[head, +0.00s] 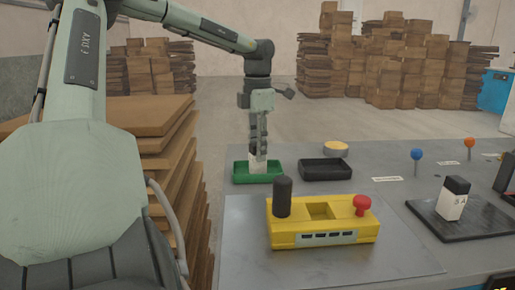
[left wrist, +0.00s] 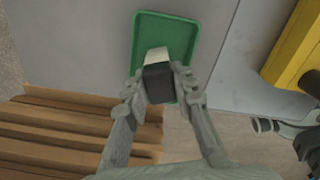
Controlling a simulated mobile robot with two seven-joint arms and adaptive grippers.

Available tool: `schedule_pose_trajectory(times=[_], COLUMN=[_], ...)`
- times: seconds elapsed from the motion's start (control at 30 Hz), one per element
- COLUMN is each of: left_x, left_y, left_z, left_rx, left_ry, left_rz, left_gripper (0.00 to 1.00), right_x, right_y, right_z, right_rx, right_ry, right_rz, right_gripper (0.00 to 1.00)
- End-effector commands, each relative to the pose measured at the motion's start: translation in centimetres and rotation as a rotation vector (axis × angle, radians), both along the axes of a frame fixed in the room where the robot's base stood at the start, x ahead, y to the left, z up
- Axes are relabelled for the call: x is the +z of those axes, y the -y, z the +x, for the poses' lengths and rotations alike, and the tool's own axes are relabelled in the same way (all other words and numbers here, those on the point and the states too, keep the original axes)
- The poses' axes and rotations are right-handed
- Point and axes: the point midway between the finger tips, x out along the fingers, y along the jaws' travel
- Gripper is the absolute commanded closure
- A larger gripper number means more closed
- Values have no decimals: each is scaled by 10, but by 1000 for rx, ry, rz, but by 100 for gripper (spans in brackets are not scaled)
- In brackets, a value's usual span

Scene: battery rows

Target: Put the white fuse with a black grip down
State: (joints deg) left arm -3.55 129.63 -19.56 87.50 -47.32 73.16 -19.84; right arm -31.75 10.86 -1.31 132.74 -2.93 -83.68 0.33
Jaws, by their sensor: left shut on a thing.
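My left gripper (head: 258,148) points down and is shut on the white fuse with a black grip (head: 258,167). In the left wrist view the fingers (left wrist: 160,85) close on the fuse's black grip (left wrist: 158,84), and its white body (left wrist: 157,54) shows beyond. The fuse is upright over the green tray (head: 239,178), with its lower end within the tray's outline. I cannot tell whether it touches the tray floor. The green tray also shows in the left wrist view (left wrist: 178,18). My right gripper is not in view.
A black tray (head: 326,176) stands just right of the green one. A yellow box (head: 285,238) with a black post and red button is in front. Another white fuse (head: 452,203) stands on a black base at right. Stacked boards (head: 165,170) rise at left.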

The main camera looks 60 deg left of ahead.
Motion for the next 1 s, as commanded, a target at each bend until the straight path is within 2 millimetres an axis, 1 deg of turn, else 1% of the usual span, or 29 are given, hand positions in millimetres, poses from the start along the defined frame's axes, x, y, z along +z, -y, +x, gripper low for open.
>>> schedule_pose_trajectory(times=[0.2,0.23,0.37,0.63,0.77,0.87,1.0], left_x=[-4,-3,-3,-3,5,20,50], left_y=[0,0,0,0,-1,-1,-1], left_z=[0,0,0,0,0,1,1], left_rx=[0,0,0,0,0,0,1], left_ry=[0,0,0,0,2,3,3], left_rz=[0,0,0,0,2,3,4], left_gripper=[100,72,55,54,54,54,54], right_x=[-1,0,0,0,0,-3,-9], right_y=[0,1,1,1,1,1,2], right_z=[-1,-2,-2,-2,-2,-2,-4], right_rx=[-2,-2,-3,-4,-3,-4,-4], right_ry=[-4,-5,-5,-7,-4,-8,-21], right_rz=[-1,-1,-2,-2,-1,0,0], right_gripper=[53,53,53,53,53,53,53])
